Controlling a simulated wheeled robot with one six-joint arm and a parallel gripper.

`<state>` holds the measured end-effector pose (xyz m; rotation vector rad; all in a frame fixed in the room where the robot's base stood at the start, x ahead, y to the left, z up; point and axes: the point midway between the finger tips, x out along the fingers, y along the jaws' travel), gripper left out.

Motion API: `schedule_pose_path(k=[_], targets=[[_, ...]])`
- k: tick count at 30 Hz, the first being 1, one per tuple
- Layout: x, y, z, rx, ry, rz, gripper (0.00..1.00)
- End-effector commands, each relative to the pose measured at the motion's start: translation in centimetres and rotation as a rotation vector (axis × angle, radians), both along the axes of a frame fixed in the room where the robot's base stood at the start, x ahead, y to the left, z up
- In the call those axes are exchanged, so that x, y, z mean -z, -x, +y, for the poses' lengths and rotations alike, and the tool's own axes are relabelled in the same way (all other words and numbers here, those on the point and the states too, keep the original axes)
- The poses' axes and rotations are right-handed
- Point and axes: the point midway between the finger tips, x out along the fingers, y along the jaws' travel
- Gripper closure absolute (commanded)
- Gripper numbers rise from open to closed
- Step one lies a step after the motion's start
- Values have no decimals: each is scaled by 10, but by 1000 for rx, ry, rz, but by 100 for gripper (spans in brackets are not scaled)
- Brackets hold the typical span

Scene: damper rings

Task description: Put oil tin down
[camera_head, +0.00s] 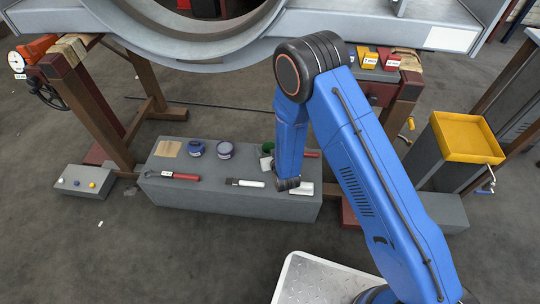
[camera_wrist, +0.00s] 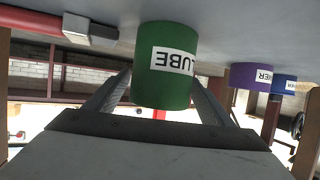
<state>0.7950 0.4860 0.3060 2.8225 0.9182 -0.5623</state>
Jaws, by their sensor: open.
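The oil tin is a green tin with a white label reading LUBE (camera_wrist: 165,85). It stands on the grey bench top, which appears upside down in the wrist view. My gripper (camera_wrist: 163,78) is open, with one finger on each side of the tin. Whether either finger touches it I cannot tell. In the head view the green tin (camera_head: 268,147) shows beside my blue arm, which hides part of it. My gripper is mostly hidden there.
A purple tin (camera_wrist: 250,77) and a blue tin (camera_wrist: 284,84) stand to one side on the grey bench (camera_head: 235,205). A red-handled tool (camera_head: 182,176), a white-handled brush (camera_head: 247,183) and a tan card (camera_head: 168,149) lie there too. A yellow tray (camera_head: 468,140) is at the right.

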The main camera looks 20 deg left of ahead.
Motion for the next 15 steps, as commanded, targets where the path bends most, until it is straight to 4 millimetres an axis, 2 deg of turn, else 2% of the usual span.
schedule_pose_path(k=[4, 12, 13, 15], targets=[[6, -10, 7, 0, 1, -1, 25], [6, -12, 9, 0, 0, 0, 25], [6, -12, 9, 0, 0, 0, 29], [6, -12, 8, 0, 0, 0, 46]])
